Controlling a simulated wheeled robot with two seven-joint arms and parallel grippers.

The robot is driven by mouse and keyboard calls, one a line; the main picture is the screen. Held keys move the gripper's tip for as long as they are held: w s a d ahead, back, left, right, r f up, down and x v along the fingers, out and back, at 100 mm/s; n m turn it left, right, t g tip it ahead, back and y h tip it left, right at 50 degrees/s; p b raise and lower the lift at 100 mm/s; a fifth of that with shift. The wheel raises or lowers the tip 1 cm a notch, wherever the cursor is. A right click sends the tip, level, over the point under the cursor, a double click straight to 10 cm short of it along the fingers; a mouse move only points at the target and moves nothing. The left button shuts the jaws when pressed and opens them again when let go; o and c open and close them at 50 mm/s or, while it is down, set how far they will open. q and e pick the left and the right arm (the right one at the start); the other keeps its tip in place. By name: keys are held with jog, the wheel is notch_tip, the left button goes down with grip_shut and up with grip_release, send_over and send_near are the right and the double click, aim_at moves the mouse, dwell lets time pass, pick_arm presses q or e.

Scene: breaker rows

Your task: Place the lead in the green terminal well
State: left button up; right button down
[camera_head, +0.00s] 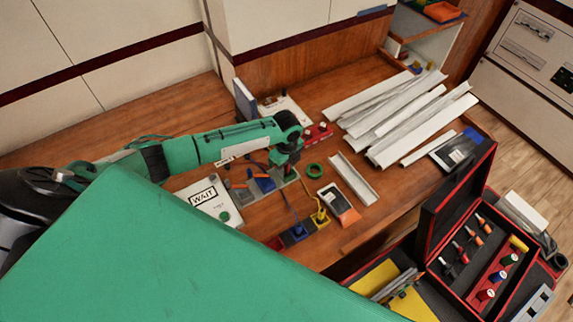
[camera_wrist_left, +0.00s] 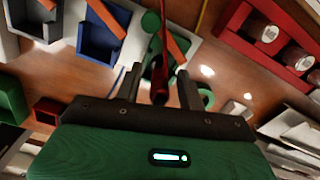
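The green terminal well (camera_wrist_left: 149,62) is beyond my left fingertips in the left wrist view, partly hidden by the lead and fingers. A thin red lead (camera_wrist_left: 162,28) with a dark near end comes down between the fingers. My left gripper (camera_wrist_left: 160,88) has its fingers apart, with the lead between them; I see a gap on the left side of the lead. Whether its tip is inside the well is hidden. In the head view my left gripper (camera_head: 285,168) points down at the right end of the terminal row, beside the blue well (camera_head: 264,185). My right gripper is not in view.
A green ring (camera_head: 314,170) lies right of the gripper. A red block with caps (camera_head: 318,133) stands behind it. Yellow (camera_head: 320,217) and blue (camera_head: 296,233) blocks with cables are in front. Pale channels (camera_head: 400,115) cover the right side. A WAIT card (camera_head: 208,200) lies left.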

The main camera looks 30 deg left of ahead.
pick_arm(q)
jog(key=shift+r, duration=0.1)
jog(key=shift+r, duration=0.25)
notch_tip(320, 180, up, 12)
jog(key=shift+f+b, duration=0.15)
jog(key=shift+b, duration=0.8)
